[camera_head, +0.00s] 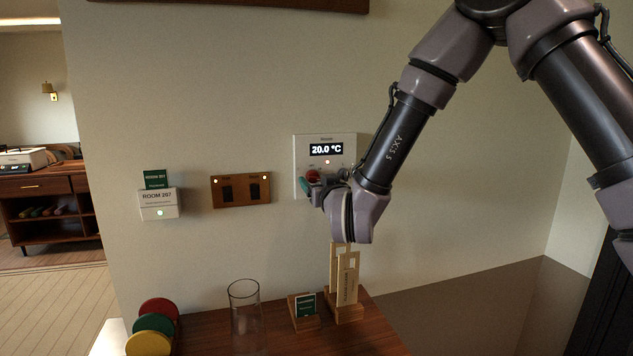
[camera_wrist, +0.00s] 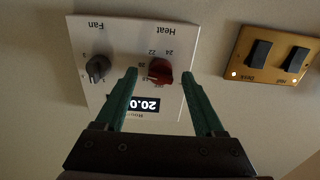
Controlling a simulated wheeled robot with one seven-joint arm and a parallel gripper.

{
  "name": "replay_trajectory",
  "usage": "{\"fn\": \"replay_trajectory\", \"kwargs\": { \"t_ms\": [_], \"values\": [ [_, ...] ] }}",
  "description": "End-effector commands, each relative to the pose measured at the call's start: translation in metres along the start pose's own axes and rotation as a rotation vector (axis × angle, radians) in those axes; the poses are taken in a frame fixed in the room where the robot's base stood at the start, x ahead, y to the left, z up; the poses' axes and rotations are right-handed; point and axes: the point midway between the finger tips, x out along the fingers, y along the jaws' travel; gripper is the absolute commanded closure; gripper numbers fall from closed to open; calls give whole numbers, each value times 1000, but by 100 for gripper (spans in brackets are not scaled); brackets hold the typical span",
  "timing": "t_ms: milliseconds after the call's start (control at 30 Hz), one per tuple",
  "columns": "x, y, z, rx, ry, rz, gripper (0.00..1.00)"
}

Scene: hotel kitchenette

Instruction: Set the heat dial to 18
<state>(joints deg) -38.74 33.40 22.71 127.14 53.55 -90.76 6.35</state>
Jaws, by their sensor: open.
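The thermostat panel (camera_head: 327,146) is a white plate on the wall, and its display (camera_head: 326,149) reads 20.0 °C. In the wrist view the panel (camera_wrist: 120,40) appears upside down. The red heat dial (camera_wrist: 160,72) is there, with numbers such as 22 and 24 around it; its pointer setting is hard to read. In the head view the red dial (camera_head: 313,175) is partly covered by my gripper (camera_head: 316,186). In the wrist view my gripper (camera_wrist: 160,75) is open, its two green fingers on either side of the heat dial. Contact cannot be told.
A grey fan dial (camera_wrist: 97,68) sits beside the heat dial. A brown plate with two switches (camera_head: 241,204) and a room card holder (camera_head: 160,212) are on the wall to the left. Below, a glass (camera_head: 245,320), wooden stands (camera_head: 346,312) and coloured discs (camera_head: 158,309) stand on the counter.

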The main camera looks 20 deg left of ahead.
Motion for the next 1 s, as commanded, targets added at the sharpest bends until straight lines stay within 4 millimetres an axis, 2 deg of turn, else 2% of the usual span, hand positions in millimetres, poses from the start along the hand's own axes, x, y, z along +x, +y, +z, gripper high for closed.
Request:
{"fn": "replay_trajectory", "kwargs": {
  "t_ms": [133,400,433,467,600,1000],
  "values": [
    [10,0,0,1,-1,0,29],
    [12,0,0,0,-1,0,29],
    [12,0,0,0,-1,0,33],
    [12,0,0,0,-1,0,45],
    [12,0,0,0,0,0,98],
    [11,0,0,-61,1,-1,100]
  ]
}}
